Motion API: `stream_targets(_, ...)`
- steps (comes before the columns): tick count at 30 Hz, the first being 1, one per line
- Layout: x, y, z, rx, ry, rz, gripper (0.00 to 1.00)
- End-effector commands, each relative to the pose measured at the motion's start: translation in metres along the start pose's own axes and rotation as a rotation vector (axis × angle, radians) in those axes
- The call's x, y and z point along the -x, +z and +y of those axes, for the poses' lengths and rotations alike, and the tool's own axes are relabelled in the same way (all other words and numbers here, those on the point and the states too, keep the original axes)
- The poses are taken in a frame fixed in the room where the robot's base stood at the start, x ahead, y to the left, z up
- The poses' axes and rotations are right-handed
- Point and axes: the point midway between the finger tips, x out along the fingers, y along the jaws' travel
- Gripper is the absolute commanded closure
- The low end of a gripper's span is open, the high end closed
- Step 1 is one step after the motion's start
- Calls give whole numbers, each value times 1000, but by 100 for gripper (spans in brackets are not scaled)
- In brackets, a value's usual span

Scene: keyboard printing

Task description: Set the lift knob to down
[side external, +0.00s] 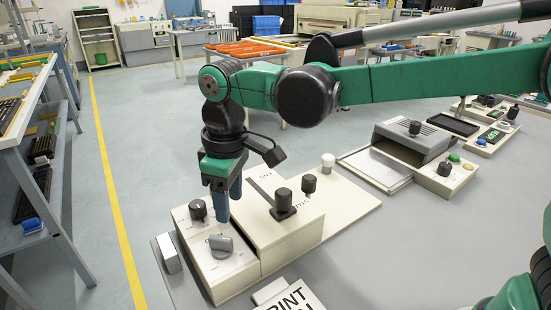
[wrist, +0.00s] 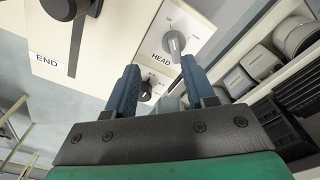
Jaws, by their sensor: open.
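My gripper (side external: 229,205) points down over the cream control box, its two blue fingers apart and empty. In the wrist view my gripper (wrist: 160,68) also shows open. A grey knob (side external: 220,245) with a raised grip sits on the box's lower front panel; in the wrist view this grey knob (wrist: 174,45) is beside the word HEAD, beyond the fingertips. A black round knob (side external: 197,209) is behind it on the same panel; it shows partly between the fingers in the wrist view (wrist: 145,88). I cannot read which knob is marked lift. Neither knob is gripped.
A black slider handle (side external: 283,203) stands on the taller box beside the gripper, with a slot marked END. Another black knob (side external: 309,183) and a white knob (side external: 327,162) stand behind. A grey machine (side external: 413,138) is at right.

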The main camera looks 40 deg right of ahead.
Motion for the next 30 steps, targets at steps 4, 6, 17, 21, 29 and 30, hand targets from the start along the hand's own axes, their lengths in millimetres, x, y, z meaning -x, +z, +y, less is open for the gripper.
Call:
stream_targets(4,-11,-13,-15,63,-13,-48,51)
stream_targets(6,-15,-15,-17,74,-16,-57,51)
stream_targets(17,-58,-13,-18,75,-16,-58,51)
stream_targets(21,-68,-12,-18,74,-16,-57,51)
stream_targets(29,-69,-12,-18,74,-16,-57,51)
stream_targets(30,-69,-12,-18,74,-16,-57,63)
